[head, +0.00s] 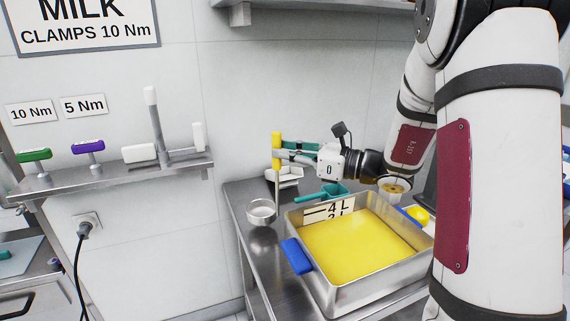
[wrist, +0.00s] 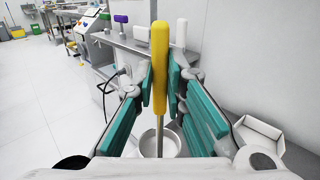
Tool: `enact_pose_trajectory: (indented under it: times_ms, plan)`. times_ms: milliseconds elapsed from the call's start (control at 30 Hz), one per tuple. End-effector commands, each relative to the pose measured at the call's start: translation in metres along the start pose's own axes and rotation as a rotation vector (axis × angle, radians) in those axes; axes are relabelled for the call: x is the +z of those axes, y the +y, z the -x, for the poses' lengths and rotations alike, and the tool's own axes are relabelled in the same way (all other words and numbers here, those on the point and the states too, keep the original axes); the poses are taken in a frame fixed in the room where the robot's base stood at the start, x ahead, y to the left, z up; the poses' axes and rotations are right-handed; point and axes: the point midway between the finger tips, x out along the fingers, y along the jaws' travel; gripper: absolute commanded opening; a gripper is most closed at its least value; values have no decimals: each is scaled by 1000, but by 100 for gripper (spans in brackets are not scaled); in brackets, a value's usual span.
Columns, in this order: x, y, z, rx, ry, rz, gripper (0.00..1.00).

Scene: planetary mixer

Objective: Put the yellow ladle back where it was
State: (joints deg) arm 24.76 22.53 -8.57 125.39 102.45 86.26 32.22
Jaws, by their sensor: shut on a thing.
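The yellow ladle has a yellow handle (head: 277,150), a thin metal stem and a round metal bowl (head: 262,211). My gripper (head: 285,152) is shut on the handle and holds the ladle upright, bowl down. In the wrist view the handle (wrist: 159,70) stands between the teal fingers of my gripper (wrist: 164,86), with the bowl (wrist: 159,143) below. The bowl is left of the steel pan (head: 337,290), over the left part of the steel table (head: 239,189). I cannot tell whether the bowl touches the table.
The pan holds yellow liquid (head: 355,245) and has a blue handle (head: 297,256). A teal scoop (head: 328,193) lies behind it, near a white open box (head: 287,177). A wall shelf (head: 110,175) at left carries white parts and green and purple handled tools.

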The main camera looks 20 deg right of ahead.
Motion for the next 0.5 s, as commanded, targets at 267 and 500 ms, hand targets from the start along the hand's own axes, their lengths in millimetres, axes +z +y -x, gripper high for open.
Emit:
enact_pose_trajectory:
  times_ms: [267, 500]
  plan:
    - [-19, 0, 0, 1, -2, 2, 0]
    - [-23, 0, 0, 0, -1, 0, 0]
